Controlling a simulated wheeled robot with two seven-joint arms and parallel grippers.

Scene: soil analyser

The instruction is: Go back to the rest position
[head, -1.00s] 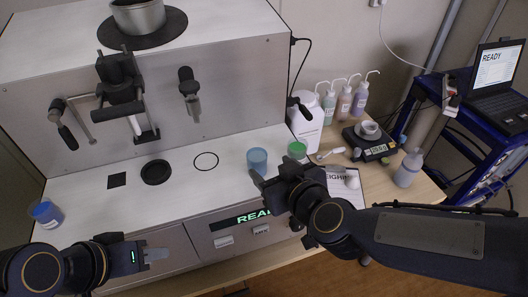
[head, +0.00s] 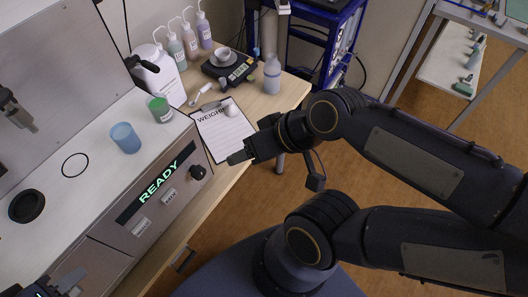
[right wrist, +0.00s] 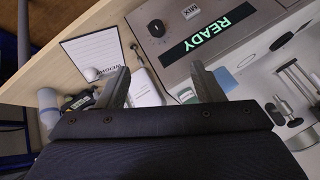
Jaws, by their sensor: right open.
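My right gripper (head: 238,157) shows from the side in the head view, above the table's front edge near the clipboard (head: 222,130). In the right wrist view its two fingers (right wrist: 162,82) stand wide apart with nothing held between them. My left gripper (head: 62,286) is at the bottom left corner of the head view, in front of the analyser. It is partly cut off by the frame, and its jaw gap cannot be made out.
The analyser's panel (head: 158,188) reads READY. A blue cup (head: 125,138) and a green cup (head: 160,109) stand on its deck. A white jug (head: 160,72), several wash bottles, a scale (head: 230,70) and a capped bottle (head: 272,75) stand behind. Open floor lies right of the table.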

